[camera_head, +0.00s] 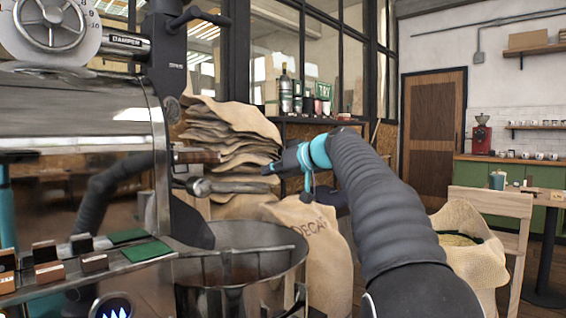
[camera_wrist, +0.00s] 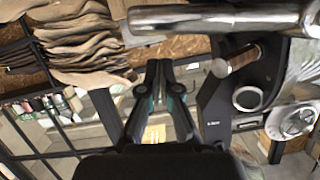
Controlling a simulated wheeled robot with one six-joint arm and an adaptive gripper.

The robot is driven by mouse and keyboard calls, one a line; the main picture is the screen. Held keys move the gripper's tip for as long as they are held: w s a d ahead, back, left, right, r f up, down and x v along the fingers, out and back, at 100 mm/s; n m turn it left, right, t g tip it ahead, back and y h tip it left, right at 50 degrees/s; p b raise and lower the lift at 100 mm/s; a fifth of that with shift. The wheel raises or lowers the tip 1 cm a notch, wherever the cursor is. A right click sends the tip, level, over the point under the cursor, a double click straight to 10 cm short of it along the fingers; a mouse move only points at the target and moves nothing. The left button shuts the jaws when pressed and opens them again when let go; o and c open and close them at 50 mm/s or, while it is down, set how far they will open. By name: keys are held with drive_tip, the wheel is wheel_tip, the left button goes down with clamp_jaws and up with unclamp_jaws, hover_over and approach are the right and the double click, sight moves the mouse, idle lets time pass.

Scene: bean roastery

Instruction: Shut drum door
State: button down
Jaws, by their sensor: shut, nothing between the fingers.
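The steel roaster drum (camera_head: 80,110) fills the left of the head view. Its dark front plate (camera_wrist: 213,115) shows in the wrist view, with a round metal ring (camera_wrist: 248,97) and a wooden handle (camera_wrist: 240,60). The wooden handle (camera_head: 195,156) also sticks out from the front in the head view. A shiny metal bar (camera_head: 235,187) lies just below it, and a metal bar (camera_wrist: 215,20) crosses the top of the wrist view. I cannot tell the drum door's exact angle. My gripper (camera_head: 272,168) is shut and empty, right of the handle, apparently apart from it.
A round metal cooling bin (camera_head: 240,290) stands below my gripper. Stacked sacks (camera_head: 230,125) and a decaf sack (camera_head: 315,250) are behind. A sample shelf (camera_head: 90,275) juts out at the left. A wooden chair (camera_head: 510,230) and open bean sack (camera_head: 470,260) stand right.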

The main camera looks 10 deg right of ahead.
sight(260, 185)
drive_tip(key=shift+w+a+f, duration=0.2)
drive_tip(key=shift+a+f, duration=0.05)
drive_tip(key=shift+f, duration=0.4)
drive_tip(key=shift+w+a+f, duration=0.15)
drive_tip(key=shift+a+f, duration=0.1)
drive_tip(key=shift+f, duration=0.35)
drive_tip(key=shift+f+m+b, duration=0.3)
drive_tip(key=shift+f+b, duration=0.3)
